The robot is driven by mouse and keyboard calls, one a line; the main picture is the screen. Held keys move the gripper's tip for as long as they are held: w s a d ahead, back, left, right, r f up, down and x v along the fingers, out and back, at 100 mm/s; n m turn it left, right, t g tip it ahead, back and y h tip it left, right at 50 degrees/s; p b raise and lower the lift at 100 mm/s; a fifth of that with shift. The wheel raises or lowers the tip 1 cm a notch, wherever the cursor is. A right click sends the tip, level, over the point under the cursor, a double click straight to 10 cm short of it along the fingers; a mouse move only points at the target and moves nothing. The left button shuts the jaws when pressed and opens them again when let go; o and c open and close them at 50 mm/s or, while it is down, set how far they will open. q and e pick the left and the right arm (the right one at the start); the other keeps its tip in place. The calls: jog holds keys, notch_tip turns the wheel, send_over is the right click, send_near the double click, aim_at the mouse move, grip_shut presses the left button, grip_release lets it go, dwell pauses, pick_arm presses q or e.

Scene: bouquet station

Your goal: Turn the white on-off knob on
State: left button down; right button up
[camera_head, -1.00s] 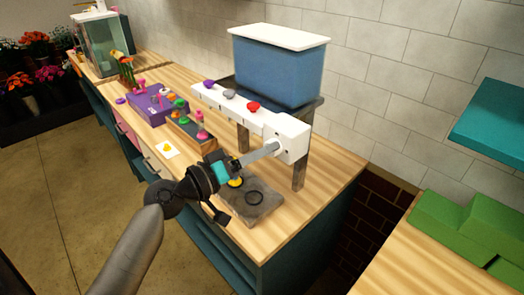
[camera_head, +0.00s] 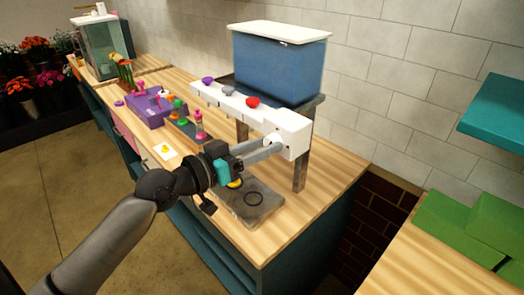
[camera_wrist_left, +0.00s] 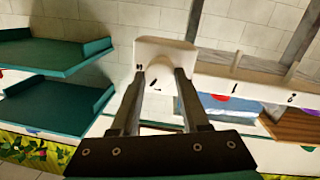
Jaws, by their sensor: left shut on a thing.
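The white on-off knob (camera_head: 274,139) sits on the near right end of the white housing (camera_head: 297,137) under the blue tank. In the left wrist view the knob (camera_wrist_left: 160,74) lies between my two finger ends, with a short dark mark on its face. My left gripper (camera_head: 279,146) reaches in from the left and is shut on the knob. The fingers partly hide the knob in the head view. My right gripper is not in view.
A blue tank (camera_head: 279,65) with a white lid stands above the housing, which carries purple, grey and red knobs. A grey tray (camera_head: 262,211) lies below on the wooden counter. Green blocks (camera_head: 450,223) and a teal shelf (camera_head: 497,112) are at the right.

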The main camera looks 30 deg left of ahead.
pick_arm(q)
jog(key=m+p, duration=0.1)
jog(key=m, duration=0.3)
jog(key=shift+d+r, duration=0.1)
jog(key=shift+r, duration=0.1)
jog(key=m+y+p, duration=0.1)
jog(key=m+p, duration=0.1)
jog(key=m, duration=0.2)
jog(key=shift+p, duration=0.3)
jog(key=shift+d+m+y+p, duration=0.1)
jog(key=shift+m+y+p, duration=0.2)
jog(key=shift+m+p, duration=0.7)
jog(key=shift+f+m, duration=0.1)
jog(key=shift+m, duration=0.3)
jog(key=shift+c, duration=2)
grip_release()
jog(key=shift+s, duration=0.1)
